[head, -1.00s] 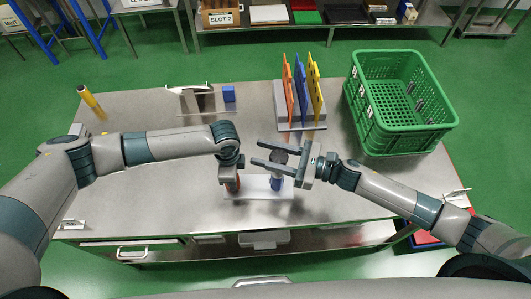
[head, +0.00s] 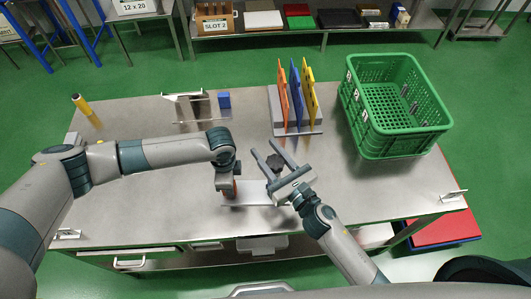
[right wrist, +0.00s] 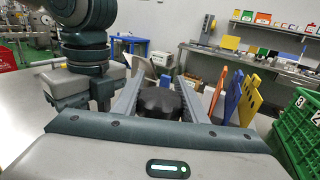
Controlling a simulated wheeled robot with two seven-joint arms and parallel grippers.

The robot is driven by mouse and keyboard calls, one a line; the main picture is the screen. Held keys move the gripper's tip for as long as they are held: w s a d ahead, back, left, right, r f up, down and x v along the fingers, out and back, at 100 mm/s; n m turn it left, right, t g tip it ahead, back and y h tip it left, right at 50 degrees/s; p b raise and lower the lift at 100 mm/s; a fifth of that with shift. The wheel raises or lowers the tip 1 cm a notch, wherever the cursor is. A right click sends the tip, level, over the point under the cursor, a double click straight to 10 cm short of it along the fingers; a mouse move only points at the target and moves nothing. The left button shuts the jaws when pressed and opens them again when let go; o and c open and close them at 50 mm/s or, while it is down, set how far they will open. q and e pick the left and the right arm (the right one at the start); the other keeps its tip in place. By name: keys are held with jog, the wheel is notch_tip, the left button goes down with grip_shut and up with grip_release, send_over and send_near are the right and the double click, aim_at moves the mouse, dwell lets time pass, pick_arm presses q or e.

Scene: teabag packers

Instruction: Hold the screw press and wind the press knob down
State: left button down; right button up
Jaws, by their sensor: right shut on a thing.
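The screw press stands near the front middle of the steel table, on a pale base plate (head: 255,193). Its dark press knob (head: 275,162) shows in the head view. The knob also shows in the right wrist view (right wrist: 160,102), between the two grey fingers. My right gripper (head: 264,147) is shut on the knob, its fingers pointing up and left in the head view.
A rack with orange, blue and yellow boards (head: 295,95) stands behind the press. A green crate (head: 395,145) is at the right. A blue block (head: 224,100), a metal stand (head: 185,107) and a yellow cylinder (head: 82,105) are at the back left. The table's right front is clear.

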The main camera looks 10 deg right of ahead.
aim_at(279, 170)
jog(key=shift+w+d+m+t+h, duration=0.15)
jog(key=shift+m+t+h, duration=0.35)
jog(key=shift+m+h, duration=0.5)
jog(key=shift+d+h, duration=0.15)
jog(key=shift+h, duration=0.15)
jog(key=o, duration=1)
jog(key=shift+o, duration=0.2)
jog(key=shift+v, duration=6.05)
